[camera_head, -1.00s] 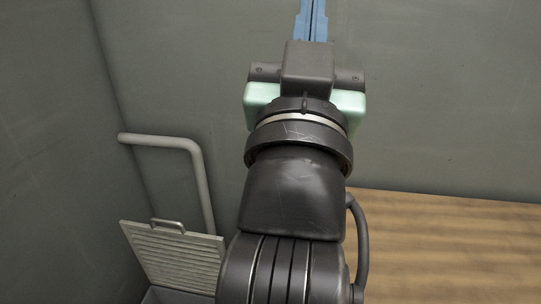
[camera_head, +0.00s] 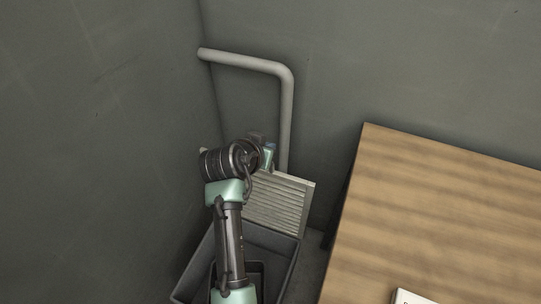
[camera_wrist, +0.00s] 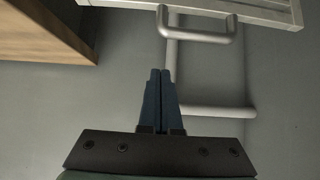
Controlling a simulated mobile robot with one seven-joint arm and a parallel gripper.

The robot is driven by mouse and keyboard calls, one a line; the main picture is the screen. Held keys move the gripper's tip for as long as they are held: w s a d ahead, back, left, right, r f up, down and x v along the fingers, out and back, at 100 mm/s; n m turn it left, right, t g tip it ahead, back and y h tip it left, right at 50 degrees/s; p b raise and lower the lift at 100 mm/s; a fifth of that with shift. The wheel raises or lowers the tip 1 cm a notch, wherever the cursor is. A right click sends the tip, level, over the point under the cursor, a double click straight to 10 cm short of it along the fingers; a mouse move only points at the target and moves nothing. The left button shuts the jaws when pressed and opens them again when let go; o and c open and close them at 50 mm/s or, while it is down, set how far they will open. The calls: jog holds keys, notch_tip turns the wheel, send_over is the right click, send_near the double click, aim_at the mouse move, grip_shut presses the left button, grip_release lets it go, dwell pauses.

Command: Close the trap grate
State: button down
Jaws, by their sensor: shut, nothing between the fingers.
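The trap grate (camera_head: 280,203) is a pale slatted panel. It stands raised and tilted at the back of the dark grey trap box (camera_head: 190,281), whose top is open. In the wrist view, the grate's edge (camera_wrist: 270,10) is at the top, with its loop handle (camera_wrist: 200,35) sticking out. My gripper (camera_wrist: 160,73) is shut and empty, its blue fingertips just short of the handle and apart from it in that view. In the head view, my gripper (camera_head: 269,150) is by the grate's upper left edge, mostly hidden by my wrist, and the handle is hidden.
A bent grey pipe (camera_head: 288,105) runs along the wall behind the grate; it also shows behind my fingers in the wrist view (camera_wrist: 215,111). A wooden table (camera_head: 440,215) stands close on the right. Walls close in the left and back.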

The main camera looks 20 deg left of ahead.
jog(key=f, duration=0.1)
jog(key=w+f+p, duration=0.1)
jog(key=f, duration=0.3)
jog(key=shift+w+a+f, duration=0.1)
jog(key=shift+w, duration=0.2)
dwell(0.5)
